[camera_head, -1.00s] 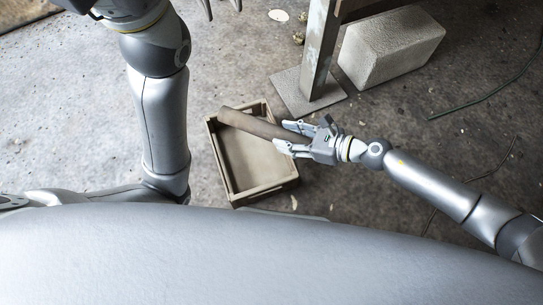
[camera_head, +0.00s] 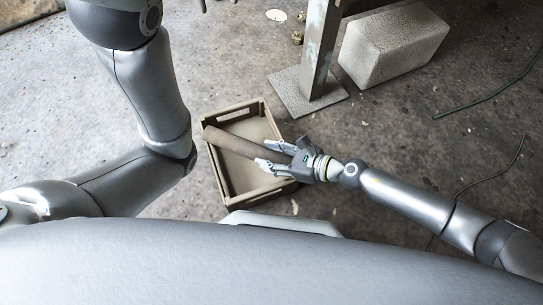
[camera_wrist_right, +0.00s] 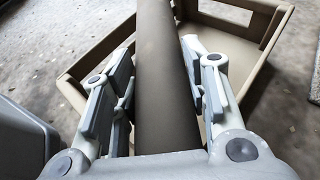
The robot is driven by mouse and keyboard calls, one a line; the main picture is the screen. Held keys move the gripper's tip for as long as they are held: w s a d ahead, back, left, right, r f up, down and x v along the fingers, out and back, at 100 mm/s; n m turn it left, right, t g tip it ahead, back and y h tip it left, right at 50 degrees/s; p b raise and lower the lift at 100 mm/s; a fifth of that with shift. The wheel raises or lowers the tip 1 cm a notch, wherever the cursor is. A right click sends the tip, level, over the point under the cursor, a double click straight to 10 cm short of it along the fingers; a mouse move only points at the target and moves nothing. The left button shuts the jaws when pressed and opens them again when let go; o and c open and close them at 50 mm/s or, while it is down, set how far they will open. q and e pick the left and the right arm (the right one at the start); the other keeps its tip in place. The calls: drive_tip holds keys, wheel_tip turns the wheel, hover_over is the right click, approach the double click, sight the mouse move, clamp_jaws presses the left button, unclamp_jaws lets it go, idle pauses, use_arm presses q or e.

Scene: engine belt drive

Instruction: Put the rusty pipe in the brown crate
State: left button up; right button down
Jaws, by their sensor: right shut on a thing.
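The rusty pipe (camera_head: 230,141) is a brown cylinder lying across the view above the brown crate (camera_head: 215,166). My right gripper (camera_head: 268,154) is shut on the pipe near its right end, over the crate's right side. In the right wrist view the pipe (camera_wrist_right: 165,65) runs between the fingers of my right gripper (camera_wrist_right: 160,85), with the crate (camera_wrist_right: 240,60) below and around it. The pipe's far end reaches about the crate's left wall. How high the pipe is above the crate floor I cannot tell. My left gripper shows only as finger tips (camera_head: 204,4) at the top edge.
A metal post on a square plate (camera_head: 290,97) stands just behind the crate. A pale stone block (camera_head: 392,45) lies to its right. A green cable (camera_head: 490,95) and a thin dark cable (camera_head: 500,172) lie on the concrete floor at right.

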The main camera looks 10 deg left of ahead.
drive_tip(key=shift+a+r, duration=0.1)
drive_tip(key=c, duration=1.3)
unclamp_jaws()
drive_tip(key=shift+f, duration=0.2)
drive_tip(key=o, duration=0.5)
drive_tip(key=shift+r, duration=0.1)
